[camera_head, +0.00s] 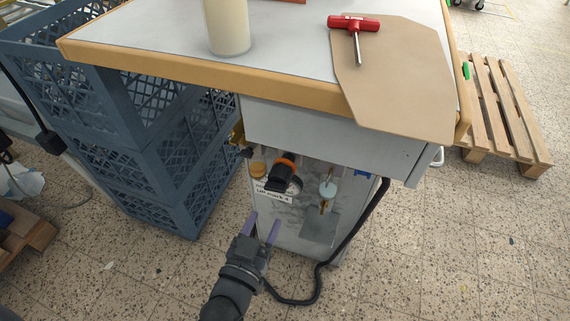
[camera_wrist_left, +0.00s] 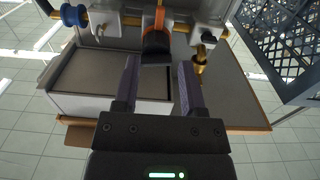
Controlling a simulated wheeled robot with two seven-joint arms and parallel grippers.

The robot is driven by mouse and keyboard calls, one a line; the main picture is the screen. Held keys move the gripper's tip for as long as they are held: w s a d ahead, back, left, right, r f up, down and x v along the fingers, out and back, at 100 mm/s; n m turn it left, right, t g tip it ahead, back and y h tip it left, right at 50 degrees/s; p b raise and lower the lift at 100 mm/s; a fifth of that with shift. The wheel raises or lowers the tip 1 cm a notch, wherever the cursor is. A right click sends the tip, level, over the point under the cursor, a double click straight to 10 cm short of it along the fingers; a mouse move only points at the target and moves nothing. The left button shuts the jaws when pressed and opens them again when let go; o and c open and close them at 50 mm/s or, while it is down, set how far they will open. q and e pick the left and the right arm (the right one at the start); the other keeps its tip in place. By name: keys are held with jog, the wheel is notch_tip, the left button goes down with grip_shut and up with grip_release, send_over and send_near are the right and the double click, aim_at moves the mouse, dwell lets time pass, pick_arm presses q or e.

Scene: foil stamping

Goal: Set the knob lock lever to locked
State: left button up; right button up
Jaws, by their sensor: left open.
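A black knob or lever with an orange collar (camera_head: 280,176) sits on the light panel under the table. It also shows in the left wrist view (camera_wrist_left: 156,45), just beyond my fingertips. A brass fitting on a pale mount (camera_head: 326,190) is to its right in the head view. I cannot tell which of these parts is the lock lever, or its setting. My left gripper (camera_head: 263,224) is open and empty, below and in front of the panel. In the left wrist view its two fingers (camera_wrist_left: 159,70) stand apart, with nothing between them.
The table top (camera_head: 285,45) overhangs the panel, with a white drawer-like box (camera_head: 320,135) beneath. Blue crates (camera_head: 150,150) stand close on the left. A black cable (camera_head: 352,235) hangs at the right and runs along the floor. A wooden pallet (camera_head: 500,110) lies at the right.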

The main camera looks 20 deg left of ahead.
pick_arm(q)
jog(key=w+b, duration=0.2)
jog(key=w, duration=0.2)
jog(key=w+b, duration=0.2)
jog(key=w, duration=0.3)
jog(key=shift+d+f, duration=0.2)
jog(key=shift+w+r, duration=0.1)
jog(key=shift+w, duration=0.2)
grip_shut()
